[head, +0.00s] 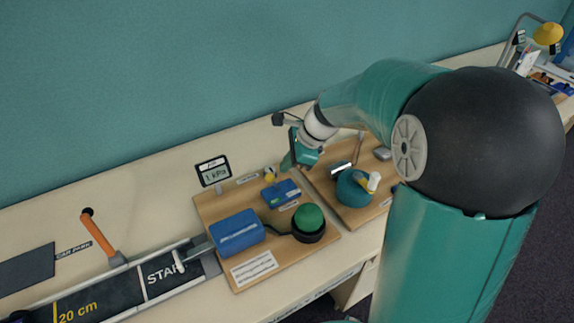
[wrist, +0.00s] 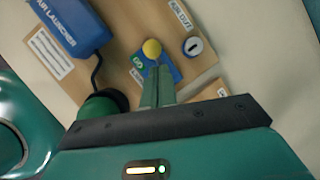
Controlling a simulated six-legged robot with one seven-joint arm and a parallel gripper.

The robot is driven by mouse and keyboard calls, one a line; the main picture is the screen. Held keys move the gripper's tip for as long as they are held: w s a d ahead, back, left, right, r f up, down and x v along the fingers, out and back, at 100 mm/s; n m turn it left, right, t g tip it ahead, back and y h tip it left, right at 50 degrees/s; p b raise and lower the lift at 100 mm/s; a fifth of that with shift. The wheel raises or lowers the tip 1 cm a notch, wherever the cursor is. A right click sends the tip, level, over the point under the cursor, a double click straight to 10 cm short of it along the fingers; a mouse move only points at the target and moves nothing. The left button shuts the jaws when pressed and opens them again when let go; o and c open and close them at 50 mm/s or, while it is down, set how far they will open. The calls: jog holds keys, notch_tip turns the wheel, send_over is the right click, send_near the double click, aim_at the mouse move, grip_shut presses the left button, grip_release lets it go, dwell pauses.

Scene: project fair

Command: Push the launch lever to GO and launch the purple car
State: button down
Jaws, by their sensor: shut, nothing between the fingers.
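The launch lever has a yellow ball knob (head: 269,173) above a blue base (head: 281,194) on the wooden board. In the wrist view the yellow knob (wrist: 152,48) stands just beyond my fingertips, and the blue base (wrist: 168,70) carries a GO label. My gripper (head: 287,164) is shut and empty, close beside the knob on its right in the head view. Its closed fingers (wrist: 157,72) point at the knob; I cannot tell whether they touch it. The blue air launcher (head: 238,232) faces the START end of the dark track (head: 110,292).
A green dome (head: 309,217) sits in front of the lever base. A small display (head: 214,172) reading about 1 kPa stands behind the board. An orange handle (head: 97,232) rises beside the track. A second board with a teal round device (head: 354,190) lies to the right.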

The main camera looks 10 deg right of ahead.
jog(key=shift+d, duration=0.1)
jog(key=v, duration=1.3)
jog(key=shift+s+d+f, duration=0.15)
jog(key=shift+s+d, duration=0.05)
jog(key=shift+s, duration=0.1)
jog(key=s+a+n+t+h, duration=0.2)
jog(key=s+n+h, duration=0.3)
jog(key=s+n, duration=1.4)
jog(key=shift+s+t, duration=0.6)
